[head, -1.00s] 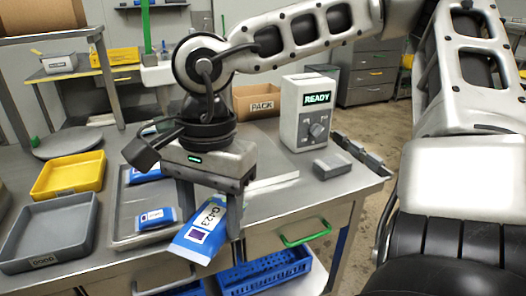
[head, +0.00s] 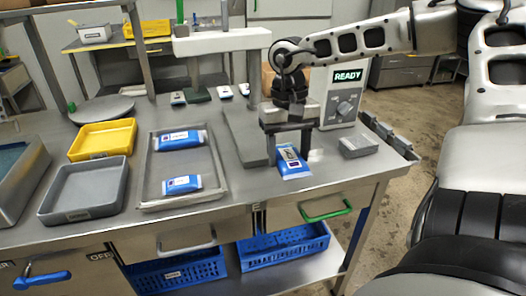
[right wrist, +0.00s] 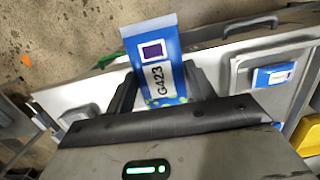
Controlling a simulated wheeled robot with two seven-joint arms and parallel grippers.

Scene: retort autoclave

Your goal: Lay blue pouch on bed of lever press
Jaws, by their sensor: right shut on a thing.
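The blue pouch (head: 291,161), labelled G423, hangs tilted from my right gripper (head: 288,152), which is shut on it. It also shows between the fingers in the right wrist view (right wrist: 153,62). The lever press has a white head (head: 222,41), a green lever (head: 180,12) and a flat grey bed (head: 243,138) on the table. The gripper and pouch are at the bed's right front edge, and I cannot tell whether the pouch touches anything. The gripper hides part of the bed's right side. My left gripper is not in view.
A grey tray (head: 148,185) with two other blue pouches (head: 182,184) lies left of the bed. Yellow (head: 103,138) and grey (head: 85,190) bins stand further left. A READY control box (head: 343,95) and a small grey block (head: 359,147) are to the right.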

